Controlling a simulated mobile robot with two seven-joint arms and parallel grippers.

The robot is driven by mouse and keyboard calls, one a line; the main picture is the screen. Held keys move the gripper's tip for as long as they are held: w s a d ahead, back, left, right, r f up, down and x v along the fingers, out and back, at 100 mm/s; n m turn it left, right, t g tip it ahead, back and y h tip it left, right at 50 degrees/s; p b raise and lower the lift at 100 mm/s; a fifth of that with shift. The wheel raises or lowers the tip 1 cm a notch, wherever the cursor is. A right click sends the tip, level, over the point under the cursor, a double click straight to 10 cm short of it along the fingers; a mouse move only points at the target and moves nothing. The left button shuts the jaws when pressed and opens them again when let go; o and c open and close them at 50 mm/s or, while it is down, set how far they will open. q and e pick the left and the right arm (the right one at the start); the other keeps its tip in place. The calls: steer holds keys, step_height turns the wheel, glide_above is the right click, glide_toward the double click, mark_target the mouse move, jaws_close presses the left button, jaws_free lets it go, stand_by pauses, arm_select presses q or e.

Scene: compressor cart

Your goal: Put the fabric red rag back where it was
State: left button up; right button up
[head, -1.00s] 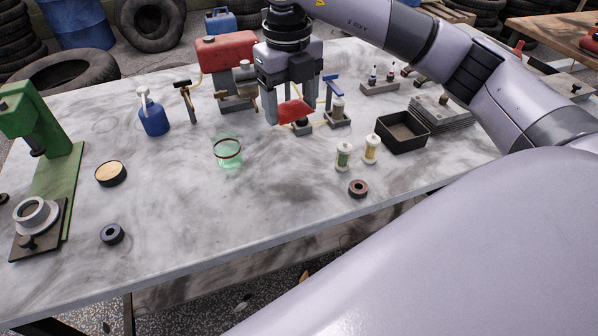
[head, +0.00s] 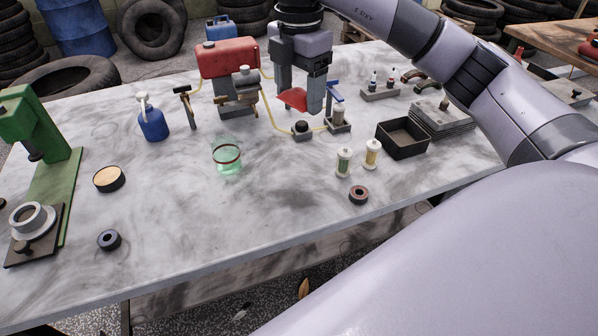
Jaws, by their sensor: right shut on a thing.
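The red rag (head: 293,98) hangs as a small red flap between the fingers of my right gripper (head: 300,103). The gripper is shut on it and points down. It holds the rag above the back of the marble-topped table (head: 260,240), right of the red compressor tank (head: 228,58) and behind the small dark-knobbed fitting (head: 302,128) on the yellow hose. Part of the rag is hidden by the fingers. My left gripper is not in the head view.
A blue-handled fitting (head: 338,118) stands close to the right of the gripper. A dark open tray (head: 403,138) and a stack of grey plates (head: 441,117) lie farther right. The front middle of the table is clear.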

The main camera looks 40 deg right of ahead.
mark_target(299, 179)
step_height(299, 179, down, 18)
stand_by(0.4)
steer(key=shift+f, duration=0.15)
steer(key=o, duration=0.9)
steer(key=shift+o, duration=0.2)
step_height(299, 179, up, 12)
